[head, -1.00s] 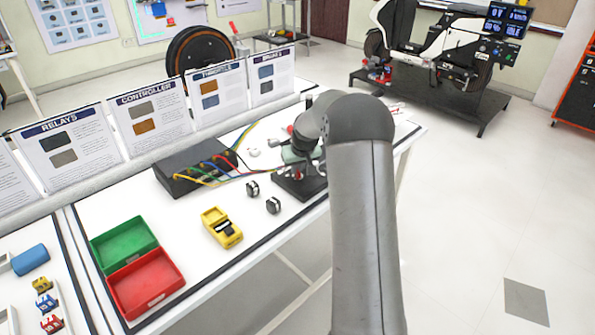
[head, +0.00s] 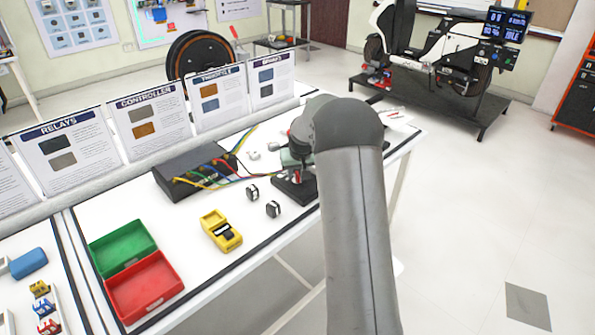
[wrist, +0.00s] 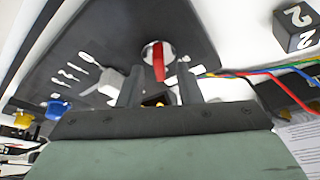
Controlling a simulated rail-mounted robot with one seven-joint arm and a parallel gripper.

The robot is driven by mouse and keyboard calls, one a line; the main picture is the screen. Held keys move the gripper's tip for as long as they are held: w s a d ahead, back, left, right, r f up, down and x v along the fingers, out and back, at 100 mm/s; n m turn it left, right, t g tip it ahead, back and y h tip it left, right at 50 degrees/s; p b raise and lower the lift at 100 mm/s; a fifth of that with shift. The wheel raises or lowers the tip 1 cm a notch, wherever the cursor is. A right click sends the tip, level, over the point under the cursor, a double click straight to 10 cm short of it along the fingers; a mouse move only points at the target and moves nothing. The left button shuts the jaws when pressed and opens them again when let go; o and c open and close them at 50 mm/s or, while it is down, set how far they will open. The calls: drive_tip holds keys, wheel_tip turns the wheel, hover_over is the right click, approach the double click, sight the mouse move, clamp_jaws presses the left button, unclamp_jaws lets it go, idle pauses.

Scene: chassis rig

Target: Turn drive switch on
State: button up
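A red switch lever (wrist: 158,62) stands on a round pale base on a black panel (wrist: 85,45) in the wrist view. I take it to be the drive switch. My gripper (wrist: 159,84) is open, with one dark finger on each side below the lever. The fingers are apart, and I see no contact with the lever. In the head view the black panel (head: 288,194) lies on the bench, partly behind my arm. A small red part (head: 297,176) shows there. My gripper is mostly hidden behind my arm in that view.
A black box (head: 180,185) with coloured wires lies left of the panel. Green (head: 122,244) and red (head: 147,290) trays sit front left. Sign cards (head: 147,124) line the bench's back.

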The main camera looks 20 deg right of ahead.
drive_tip(key=v, duration=1.7)
drive_tip(key=shift+r, duration=0.2)
drive_tip(key=shift+s+a, duration=0.1)
drive_tip(key=s+a+r+n+g+y+p, duration=0.15)
drive_tip(key=s+a+p, duration=0.25)
drive_tip(key=s+a, duration=1.2)
drive_tip(key=s+a+f+n+g+p, duration=0.1)
drive_tip(key=s+a+f+g+p, duration=0.1)
drive_tip(key=s, duration=1.7)
drive_tip(key=shift+a+f, duration=0.45)
drive_tip(key=shift+f, duration=0.25)
